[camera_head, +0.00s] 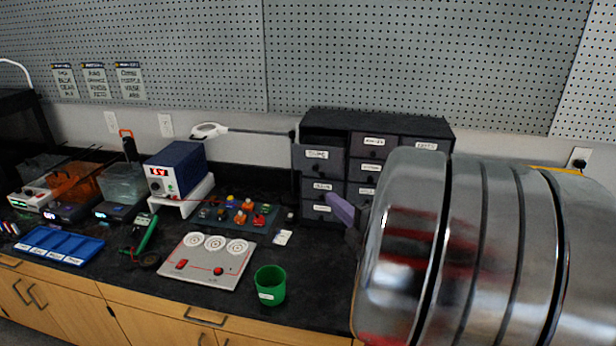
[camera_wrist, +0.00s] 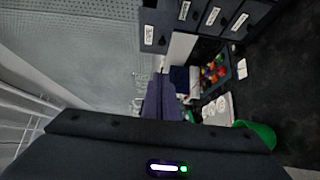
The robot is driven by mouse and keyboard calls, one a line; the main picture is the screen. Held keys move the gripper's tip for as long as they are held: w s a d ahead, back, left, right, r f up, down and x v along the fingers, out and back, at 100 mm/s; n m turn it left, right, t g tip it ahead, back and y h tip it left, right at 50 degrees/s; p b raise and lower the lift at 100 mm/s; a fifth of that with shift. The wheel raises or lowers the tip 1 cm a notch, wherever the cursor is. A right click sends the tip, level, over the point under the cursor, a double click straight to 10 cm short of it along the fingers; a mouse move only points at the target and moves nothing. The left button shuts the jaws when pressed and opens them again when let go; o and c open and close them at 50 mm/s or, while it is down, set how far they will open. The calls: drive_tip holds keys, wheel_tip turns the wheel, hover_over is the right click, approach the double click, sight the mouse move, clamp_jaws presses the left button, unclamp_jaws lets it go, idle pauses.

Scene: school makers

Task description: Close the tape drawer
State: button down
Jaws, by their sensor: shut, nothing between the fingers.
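A dark drawer cabinet (camera_head: 375,122) stands at the back against the wall, with several white-labelled drawers. Its top-left drawer (camera_head: 318,166) sticks out from the cabinet; the other drawers in view look flush. The labels are too small to read, so I cannot tell which one says tape. In the wrist view, the drawer fronts show at the top, the sticking-out drawer (camera_wrist: 154,38) leftmost. My gripper (camera_head: 334,200) has purple fingers, shut and empty, in front of the left column, below the pulled-out drawer. Its fingers show in the wrist view (camera_wrist: 160,88). My arm hides the cabinet's right side.
A green cup (camera_head: 270,287) stands at the front edge. A grey board with dials (camera_head: 207,262), a tray of colored parts (camera_head: 238,216) and a blue power supply (camera_head: 176,170) stand left of the cabinet.

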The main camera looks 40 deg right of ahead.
sight(321, 149)
drive_tip(key=d+x, duration=0.2)
drive_tip(key=x, duration=1.1)
drive_tip(key=shift+s+d, duration=0.35)
drive_tip(key=shift+d, duration=0.05)
